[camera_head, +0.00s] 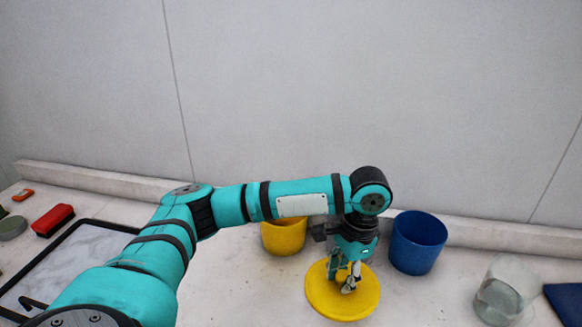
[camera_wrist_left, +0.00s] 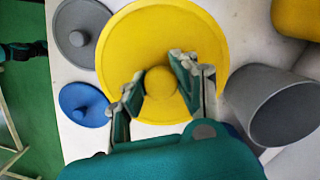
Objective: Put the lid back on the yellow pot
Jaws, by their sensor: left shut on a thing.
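The yellow lid (camera_head: 325,302) is a round disc with a central knob (camera_wrist_left: 160,82). My left gripper (camera_head: 350,277) points down over the middle of the lid. In the left wrist view its fingers (camera_wrist_left: 157,88) are on either side of the knob, shut on it. I cannot tell whether the lid touches the table or is a little above it. The yellow pot (camera_head: 284,238) stands behind and left of the lid, with its top partly hidden by my left arm. A yellow corner of it shows in the left wrist view (camera_wrist_left: 299,16). My right gripper is not in view.
A blue pot (camera_head: 418,243) stands right of the gripper, and a clear glass (camera_head: 503,297) farther right. The left wrist view shows a grey pot (camera_wrist_left: 275,108), a grey lid (camera_wrist_left: 80,36) and a blue lid (camera_wrist_left: 82,103) close around the yellow lid. A wall closes the back.

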